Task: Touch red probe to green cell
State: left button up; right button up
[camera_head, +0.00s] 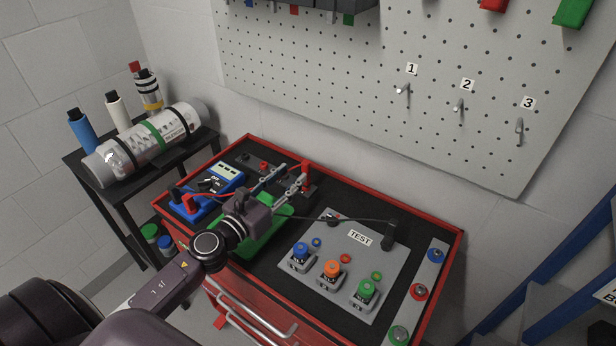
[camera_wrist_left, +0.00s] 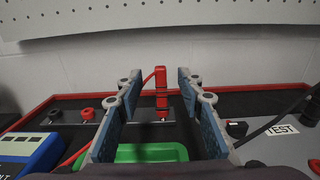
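The red probe (camera_head: 305,172) stands upright at the back of the red cart's top. In the left wrist view the red probe (camera_wrist_left: 161,92) shows between my open fingers, with a visible gap on both sides. My left gripper (camera_head: 287,178) is open and empty, pointing at the probe. I cannot tell whether the fingertips reach past it. The green cell (camera_head: 367,290) sits in a grey holder at the front right of the TEST panel (camera_head: 347,254), clear of my left arm. My right gripper is in neither view.
An orange cell (camera_head: 330,270) and a blue cell (camera_head: 300,252) stand left of the green one. A black piece (camera_head: 390,233) with a cable stands on the panel. A blue meter (camera_head: 207,190) and green tray (camera_head: 262,236) lie around my gripper. A pegboard wall rises behind.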

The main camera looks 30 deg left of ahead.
aim_at(305, 186)
pick_arm(q)
notch_tip(305, 186, down, 4)
jog(key=shift+f+b, duration=0.1)
jog(key=shift+b, duration=0.75)
jog(key=w, duration=0.1)
jog(key=w+p, duration=0.1)
jog(key=w, duration=0.1)
jog(key=shift+d, duration=0.2)
jog(key=shift+w+r, duration=0.2)
jog(key=shift+w, duration=0.1)
jog(key=w, duration=0.2)
jog(key=w+p, duration=0.1)
jog(key=shift+w+d, duration=0.2)
jog(key=shift+d, duration=0.1)
jog(key=shift+w+f, duration=0.1)
jog(key=shift+w, duration=0.25)
jog(key=shift+s, duration=0.1)
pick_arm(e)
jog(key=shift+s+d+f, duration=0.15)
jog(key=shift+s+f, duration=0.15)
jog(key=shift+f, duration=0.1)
pick_arm(q)
grip_shut()
